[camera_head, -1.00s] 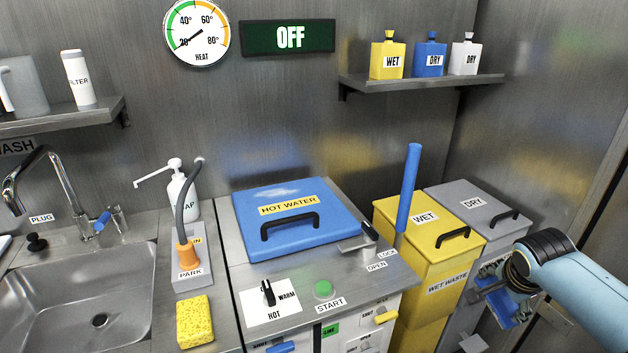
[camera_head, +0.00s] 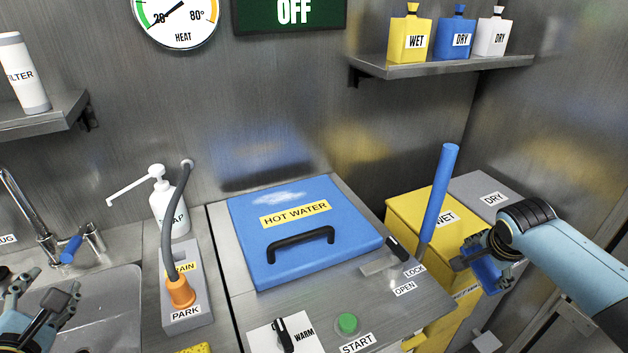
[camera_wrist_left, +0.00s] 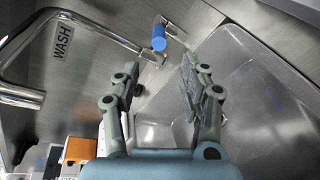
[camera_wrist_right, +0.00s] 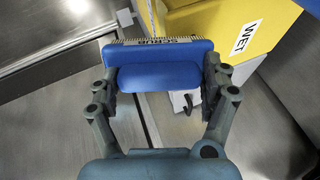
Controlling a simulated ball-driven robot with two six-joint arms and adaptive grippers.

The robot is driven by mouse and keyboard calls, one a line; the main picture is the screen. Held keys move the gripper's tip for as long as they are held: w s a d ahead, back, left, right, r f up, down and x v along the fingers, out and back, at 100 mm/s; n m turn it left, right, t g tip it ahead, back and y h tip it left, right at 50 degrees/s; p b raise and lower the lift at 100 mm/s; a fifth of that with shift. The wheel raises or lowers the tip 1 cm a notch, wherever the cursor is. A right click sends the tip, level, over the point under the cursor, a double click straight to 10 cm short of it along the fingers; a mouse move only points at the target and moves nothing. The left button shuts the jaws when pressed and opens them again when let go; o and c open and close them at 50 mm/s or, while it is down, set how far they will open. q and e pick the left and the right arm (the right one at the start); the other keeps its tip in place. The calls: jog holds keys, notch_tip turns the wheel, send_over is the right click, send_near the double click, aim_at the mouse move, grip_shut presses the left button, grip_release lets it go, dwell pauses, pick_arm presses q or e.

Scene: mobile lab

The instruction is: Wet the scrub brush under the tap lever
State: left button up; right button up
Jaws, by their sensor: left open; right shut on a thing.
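The scrub brush (camera_wrist_right: 160,76) is blue with pale bristles, and my right gripper (camera_wrist_right: 160,80) is shut on it. In the head view the brush (camera_head: 487,272) is partly hidden by my right gripper (camera_head: 480,255), in front of the yellow wet bin. The blue tap lever (camera_head: 70,249) stands beside the tap (camera_head: 30,212) at the back of the sink. The left wrist view shows the lever (camera_wrist_left: 159,38) beyond the fingers and the curved spout (camera_wrist_left: 85,22) at left. My left gripper (camera_wrist_left: 155,90) is open and empty over the sink (camera_wrist_left: 255,75).
A soap bottle (camera_head: 170,205) and an orange-ended hose (camera_head: 180,290) stand right of the sink. The blue hot water lid (camera_head: 300,225) is shut. A blue pole (camera_head: 438,195) rises by the yellow wet bin (camera_head: 408,212). The grey dry bin (camera_head: 470,190) stands behind.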

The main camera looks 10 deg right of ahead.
aim_at(71, 252)
pick_arm(q)
jog(key=b+x, duration=0.2)
jog(key=x, duration=0.9)
jog(key=shift+w+a+b, duration=0.1)
jog(key=shift+w+b, duration=0.15)
jog(key=shift+b, duration=0.05)
pick_arm(e)
notch_tip(71, 252, down, 3)
jog(key=shift+r, duration=0.2)
pick_arm(q)
grip_shut()
